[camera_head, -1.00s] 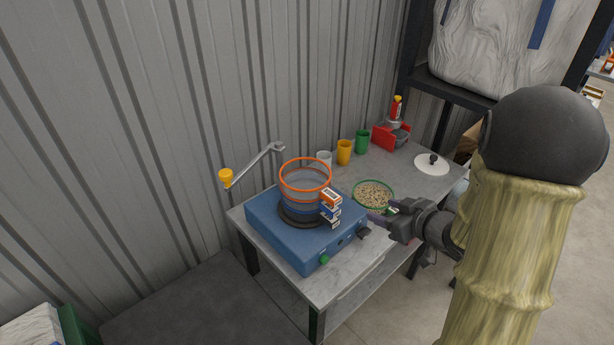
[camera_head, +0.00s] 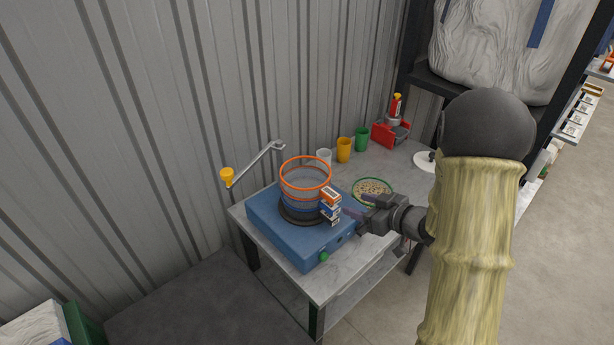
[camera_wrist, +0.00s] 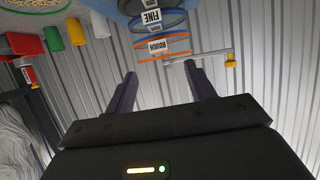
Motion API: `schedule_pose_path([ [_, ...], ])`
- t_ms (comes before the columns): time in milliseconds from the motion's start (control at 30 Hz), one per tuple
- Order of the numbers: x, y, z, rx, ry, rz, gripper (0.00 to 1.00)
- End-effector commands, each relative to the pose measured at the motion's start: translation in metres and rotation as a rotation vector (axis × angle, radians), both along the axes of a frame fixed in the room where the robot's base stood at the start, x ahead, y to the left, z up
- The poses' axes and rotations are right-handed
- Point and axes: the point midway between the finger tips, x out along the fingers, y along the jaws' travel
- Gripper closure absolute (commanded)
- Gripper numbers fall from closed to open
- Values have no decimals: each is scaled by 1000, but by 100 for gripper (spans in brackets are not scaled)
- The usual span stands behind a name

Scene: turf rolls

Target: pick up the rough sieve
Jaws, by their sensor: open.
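The rough sieve (camera_head: 292,178) has an orange rim and tops a stack on a blue shaker base (camera_head: 272,228). In the wrist view, which is upside down, its orange rim (camera_wrist: 178,58) and white label reading ROUGH (camera_wrist: 157,47) show beyond the fingers. A blue-rimmed sieve labelled FINE (camera_wrist: 151,17) is under it. My gripper (camera_head: 360,208) is open and empty, just right of the stack on its label side, apart from it. In the wrist view the gap between my fingers (camera_wrist: 160,74) lines up with the rough sieve.
A green-rimmed sieve of grain (camera_head: 372,188) lies on the grey table right behind my gripper. White, yellow (camera_head: 344,150) and green cups stand at the back. A metal arm with a yellow cup (camera_head: 227,175) sticks out left. A corrugated wall (camera_head: 150,130) is behind.

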Motion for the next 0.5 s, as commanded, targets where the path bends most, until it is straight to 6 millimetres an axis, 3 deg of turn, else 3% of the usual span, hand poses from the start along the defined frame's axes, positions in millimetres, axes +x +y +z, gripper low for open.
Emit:
schedule_pose_path([
  [300, 35, 36, -19, -1, 1, 3, 45],
  [500, 41, 41, -24, -1, -1, -1, 45],
])
